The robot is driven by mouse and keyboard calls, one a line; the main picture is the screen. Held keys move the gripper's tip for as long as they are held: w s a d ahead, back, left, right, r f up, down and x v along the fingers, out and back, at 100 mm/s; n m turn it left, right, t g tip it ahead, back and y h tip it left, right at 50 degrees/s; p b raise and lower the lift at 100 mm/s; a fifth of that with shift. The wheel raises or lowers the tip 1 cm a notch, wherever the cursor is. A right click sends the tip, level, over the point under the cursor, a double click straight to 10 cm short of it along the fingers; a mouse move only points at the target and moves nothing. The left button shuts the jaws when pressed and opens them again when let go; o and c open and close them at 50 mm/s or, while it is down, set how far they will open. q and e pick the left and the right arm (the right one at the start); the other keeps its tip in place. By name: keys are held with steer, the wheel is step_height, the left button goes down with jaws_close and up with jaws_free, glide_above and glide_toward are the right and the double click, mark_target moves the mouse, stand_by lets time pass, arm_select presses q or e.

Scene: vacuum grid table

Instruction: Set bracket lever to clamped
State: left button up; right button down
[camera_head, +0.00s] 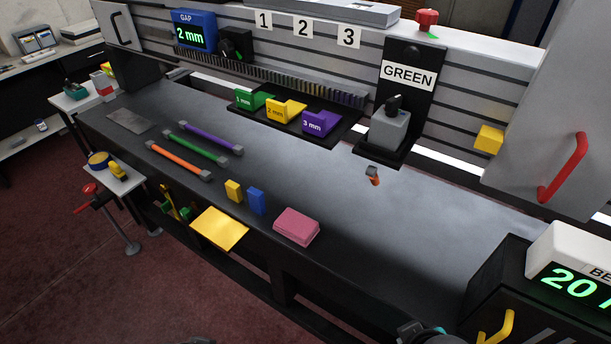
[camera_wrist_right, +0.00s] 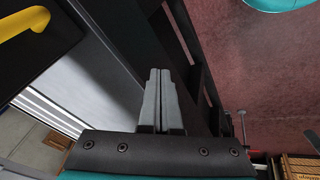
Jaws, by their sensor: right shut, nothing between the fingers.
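No part in view is labelled as the bracket lever, and I cannot tell for sure which part it is. A small lever with an orange end (camera_head: 373,176) stands on the table surface below the GREEN sign. A red-handled clamp-like part (camera_head: 92,197) sits on a post beside the small side shelf at the left. My right gripper (camera_wrist_right: 159,75) is shut and empty in the right wrist view, apart from both parts. My left gripper is not in view.
The grey table (camera_head: 330,185) is mostly clear on its right half. Purple, green and orange bars (camera_head: 196,147), a pink block (camera_head: 296,226) and a yellow sheet (camera_head: 219,228) lie toward the left and front. A dark display box (camera_head: 500,285) stands at right.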

step_height(320, 180, up, 8)
steer(key=w+d+n+t+h+p, duration=0.1)
steer(key=w+d+n+h+p, duration=0.1)
steer(key=w+d+n+p, duration=0.3)
steer(key=n+t+p, duration=0.2)
steer(key=n+t, duration=0.7)
steer(key=n, duration=1.9)
glide_toward(376, 184)
step_height(376, 184, down, 3)
steer(key=w+d, duration=0.2)
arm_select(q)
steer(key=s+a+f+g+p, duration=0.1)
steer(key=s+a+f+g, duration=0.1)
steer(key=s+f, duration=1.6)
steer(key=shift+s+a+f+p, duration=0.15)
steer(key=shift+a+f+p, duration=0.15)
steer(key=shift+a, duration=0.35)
arm_select(e)
steer(key=shift+w+a+r+y, duration=0.15)
steer(key=shift+w+r, duration=0.1)
steer(key=shift+w, duration=0.3)
steer(key=shift+w+a+r+y, duration=0.1)
steer(key=shift+w+r, duration=0.15)
steer(key=shift+w, duration=0.3)
steer(key=shift+w+a+r+y, duration=0.15)
steer(key=shift+w+r, duration=0.1)
steer(key=shift+w, duration=0.3)
steer(key=shift+d, duration=0.1)
